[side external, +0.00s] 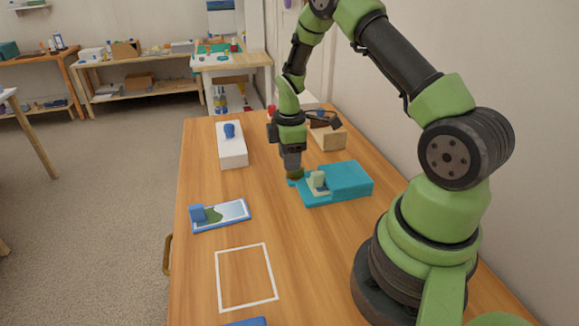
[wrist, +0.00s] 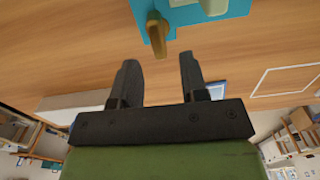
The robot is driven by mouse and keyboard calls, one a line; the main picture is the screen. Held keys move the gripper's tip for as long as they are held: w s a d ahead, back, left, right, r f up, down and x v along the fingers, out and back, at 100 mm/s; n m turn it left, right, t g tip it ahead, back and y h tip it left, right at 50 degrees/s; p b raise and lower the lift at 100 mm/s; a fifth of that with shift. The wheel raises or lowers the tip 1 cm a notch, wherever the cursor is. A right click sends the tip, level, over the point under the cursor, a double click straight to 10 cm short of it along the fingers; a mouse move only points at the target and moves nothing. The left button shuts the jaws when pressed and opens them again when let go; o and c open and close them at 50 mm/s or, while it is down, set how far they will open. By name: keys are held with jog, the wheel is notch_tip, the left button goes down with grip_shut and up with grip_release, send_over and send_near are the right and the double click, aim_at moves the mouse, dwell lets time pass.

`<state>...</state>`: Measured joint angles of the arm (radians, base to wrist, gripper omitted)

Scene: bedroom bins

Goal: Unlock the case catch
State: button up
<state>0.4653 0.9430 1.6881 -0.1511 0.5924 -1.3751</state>
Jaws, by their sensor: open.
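The teal case (side external: 348,180) lies on the wooden table below and to the right of my gripper in the side view. A pale green block (side external: 317,181) sits on its left part. In the wrist view the case (wrist: 187,14) shows only partly at the top edge. A brass-coloured lever (wrist: 157,36), likely the catch, sticks out from its edge, and the pale block (wrist: 214,5) is cut off beside it. My gripper (wrist: 159,60) is open and empty, pointing at the lever. The lever's end lies near the gap between the fingertips; whether they touch is unclear.
A white box with a blue knob (side external: 232,150) stands at the back left. A blue-framed panel with a blue block (side external: 232,212) lies at the left. A wooden box (side external: 328,138) stands behind the case. A white outlined rectangle (side external: 217,283) marks clear table at the front.

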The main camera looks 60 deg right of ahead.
notch_tip(320, 180, up, 6)
jog(key=shift+r, duration=0.25)
jog(key=s+a+r+m+t, duration=0.2)
jog(key=s+a+r+m, duration=0.2)
jog(key=a+r, duration=0.4)
jog(key=s+a+r+m+t, duration=0.35)
jog(key=a+r, duration=0.25)
jog(key=r, duration=0.4)
jog(key=s+a+r+m+t+y, duration=0.1)
jog(key=s+a+m, duration=0.3)
jog(key=s, duration=0.4)
jog(key=shift+s+r+m+t+y, duration=0.25)
jog(key=shift+s+m+t+y, duration=0.15)
jog(key=shift+m+y, duration=0.15)
